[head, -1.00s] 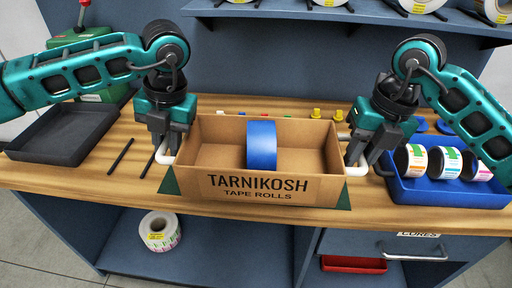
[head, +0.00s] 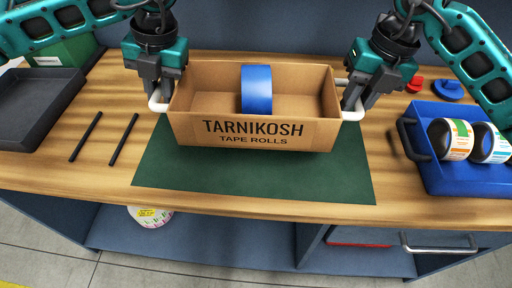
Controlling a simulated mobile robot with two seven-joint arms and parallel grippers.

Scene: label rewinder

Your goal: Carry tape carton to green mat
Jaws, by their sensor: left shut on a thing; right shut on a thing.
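The brown tape carton (head: 300,135), marked "TARNIKOSH TAPE ROLLS", is in the middle of the head view, with one blue tape roll (head: 256,90) standing inside. It is over the back part of the green mat (head: 255,178); I cannot tell whether its base touches the mat. My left gripper (head: 158,100) is shut on the white handle at the carton's left end. My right gripper (head: 352,104) is shut on the white handle at its right end. The carton looks level. The mat's back part is hidden behind the carton.
A blue tray (head: 463,178) with label rolls stands to the right of the mat. Two black rods (head: 124,139) lie to the left, beside a dark tray (head: 35,112). Red and blue caps (head: 447,90) lie at the back right. The table's front edge is just before the mat.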

